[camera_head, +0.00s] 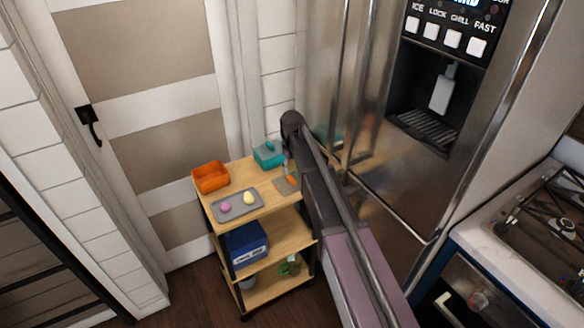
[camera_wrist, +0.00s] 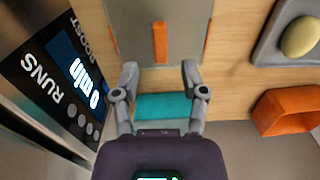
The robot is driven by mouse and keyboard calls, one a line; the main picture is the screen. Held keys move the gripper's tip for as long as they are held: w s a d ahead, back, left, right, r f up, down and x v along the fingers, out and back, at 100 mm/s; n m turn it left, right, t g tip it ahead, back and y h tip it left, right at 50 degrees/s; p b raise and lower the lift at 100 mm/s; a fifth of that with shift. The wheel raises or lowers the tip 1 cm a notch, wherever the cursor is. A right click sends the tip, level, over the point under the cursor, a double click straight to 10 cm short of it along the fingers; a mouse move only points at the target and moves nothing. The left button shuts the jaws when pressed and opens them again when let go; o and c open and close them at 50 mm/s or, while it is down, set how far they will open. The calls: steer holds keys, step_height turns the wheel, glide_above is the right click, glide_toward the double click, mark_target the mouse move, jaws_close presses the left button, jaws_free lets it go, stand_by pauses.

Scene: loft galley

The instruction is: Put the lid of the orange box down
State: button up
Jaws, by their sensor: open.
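The orange box (camera_head: 210,177) stands open, with no lid on it, at the back left of the cart top; it also shows at the right in the wrist view (camera_wrist: 288,108). A grey flat plate (camera_wrist: 136,30) with an orange bar (camera_wrist: 160,42) across its middle lies on the cart top. It may be the lid, with the bar as its handle. In the head view the orange bar (camera_head: 291,180) is partly behind my arm. My gripper (camera_wrist: 160,71) is open and empty, its fingertips apart and just short of the plate in the picture.
A teal box (camera_head: 268,156) stands at the cart's back; teal also shows between my fingers (camera_wrist: 163,106). A grey tray (camera_head: 220,215) holds a pink and a yellow egg-like thing. The wooden cart top (camera_head: 243,172) has bare room between them. The steel fridge is close on the right.

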mark_target(292, 180)
step_height(292, 180, up, 7)
steer(key=p, duration=0.6)
steer(key=shift+f, duration=0.2)
steer(key=shift+s, duration=0.15)
stand_by(0.5)
